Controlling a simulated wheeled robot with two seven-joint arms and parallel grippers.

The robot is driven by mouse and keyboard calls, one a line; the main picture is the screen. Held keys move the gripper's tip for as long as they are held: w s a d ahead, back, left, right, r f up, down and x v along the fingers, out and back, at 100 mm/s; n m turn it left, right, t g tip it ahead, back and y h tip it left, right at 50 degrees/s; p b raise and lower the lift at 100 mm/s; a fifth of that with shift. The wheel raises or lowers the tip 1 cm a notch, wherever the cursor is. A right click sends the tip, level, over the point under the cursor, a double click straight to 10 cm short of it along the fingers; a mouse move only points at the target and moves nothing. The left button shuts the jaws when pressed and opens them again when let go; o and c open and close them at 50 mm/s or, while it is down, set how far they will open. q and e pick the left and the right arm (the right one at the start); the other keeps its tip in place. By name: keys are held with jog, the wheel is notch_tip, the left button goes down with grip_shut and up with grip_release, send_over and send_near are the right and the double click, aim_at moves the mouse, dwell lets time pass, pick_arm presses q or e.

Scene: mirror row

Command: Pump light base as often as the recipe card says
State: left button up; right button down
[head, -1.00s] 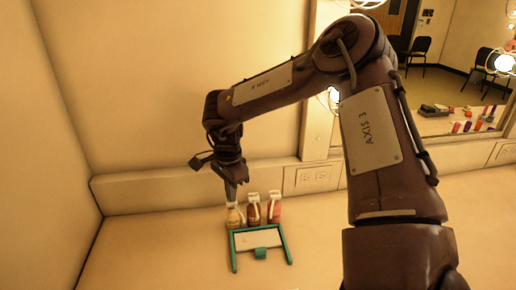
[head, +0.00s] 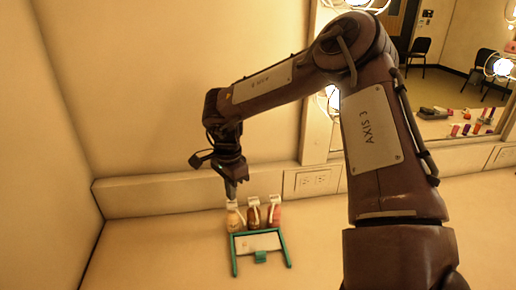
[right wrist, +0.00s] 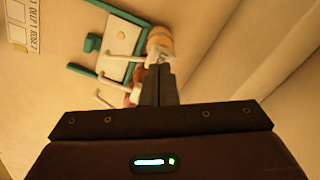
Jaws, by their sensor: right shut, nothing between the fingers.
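The light base is the pale beige pump bottle (head: 234,220), leftmost of three in the head view. It also shows in the right wrist view (right wrist: 160,42), with its white pump head partly behind my fingers. My right gripper (head: 231,194) points down just above that pump head, shut and empty; its closed fingers (right wrist: 158,84) show in the right wrist view. I cannot tell whether they touch the pump. A card with printed text (right wrist: 22,27) is cut off at the upper left of the wrist view, only partly legible. My left gripper is not in view.
A reddish-brown pump bottle (head: 253,217) and a pinker one (head: 274,215) stand close to the right of the light one. A teal-edged tray (head: 234,258) lies in front. The wall ledge is close behind; the counter is clear at left.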

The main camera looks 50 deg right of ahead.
notch_tip(320, 180, up, 6)
jog(key=p, duration=0.4)
dwell(0.4)
jog(key=shift+f, duration=0.1)
